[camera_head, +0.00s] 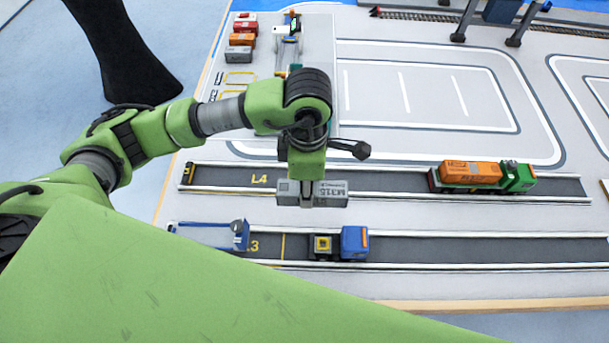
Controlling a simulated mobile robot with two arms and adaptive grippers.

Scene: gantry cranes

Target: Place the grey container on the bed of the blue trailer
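My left gripper (307,190) comes in from the left, points down and is shut on a grey container (331,194) with dark lettering. The gripper's finger crosses the middle of the container's near side. The container appears held above the board, over the strip between lanes L4 and L3. The blue trailer (241,236) stands at the left end of lane L3, below and left of the container. My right gripper is not in view.
A blue truck cab (354,243) stands on lane L3, right of and apart from the trailer. A green truck (517,177) with an orange container (470,173) stands on lane L4. Several small containers, including another grey one (238,55), stand at the upper left beside a crane.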

